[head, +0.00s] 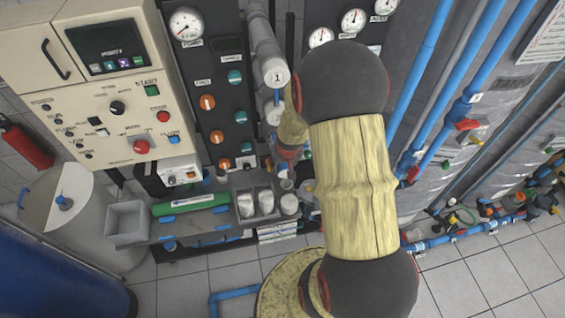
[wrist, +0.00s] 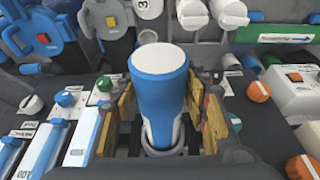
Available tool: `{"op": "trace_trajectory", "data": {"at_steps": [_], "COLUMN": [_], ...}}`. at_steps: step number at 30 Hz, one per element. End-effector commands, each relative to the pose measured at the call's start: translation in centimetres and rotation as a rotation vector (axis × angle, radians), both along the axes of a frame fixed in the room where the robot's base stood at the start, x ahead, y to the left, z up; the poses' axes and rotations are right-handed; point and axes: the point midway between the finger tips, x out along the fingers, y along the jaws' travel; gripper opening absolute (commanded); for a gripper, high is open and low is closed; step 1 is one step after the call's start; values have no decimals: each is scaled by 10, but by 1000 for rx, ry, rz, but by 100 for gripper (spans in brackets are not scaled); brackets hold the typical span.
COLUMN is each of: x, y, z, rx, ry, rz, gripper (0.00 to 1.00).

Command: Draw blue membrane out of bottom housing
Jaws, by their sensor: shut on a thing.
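The blue membrane (wrist: 158,95) is a blue cylinder with a white round end, and it stands out between my fingers in the wrist view. My gripper (wrist: 160,108) is shut on it, with yellow-brown finger pads on its left and right sides. A pale ring surrounds its lower end; I cannot tell whether this is the housing's mouth. In the head view my arm covers the middle, and the gripper and membrane cannot be made out. A white housing labelled 1 (head: 265,48) shows left of my arm; the bottom housing cannot be clearly told apart.
A shelf left of my arm holds a green tube (head: 197,204), a grey bin (head: 128,222) and white containers (head: 246,205). A control cabinet (head: 92,85) stands at left. Blue pipes (head: 445,95) run at right. Knobs and fittings crowd close around my gripper in the wrist view.

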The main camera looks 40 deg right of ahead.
Motion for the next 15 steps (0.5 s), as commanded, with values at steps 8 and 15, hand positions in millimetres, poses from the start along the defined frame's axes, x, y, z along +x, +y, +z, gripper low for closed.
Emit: {"op": "trace_trajectory", "data": {"at_steps": [8, 15], "x": [-7, -14], "y": [4, 8], "z": [0, 0], "rx": [0, 0], "ry": [0, 0], "rz": [0, -1], "gripper": [7, 7]}}
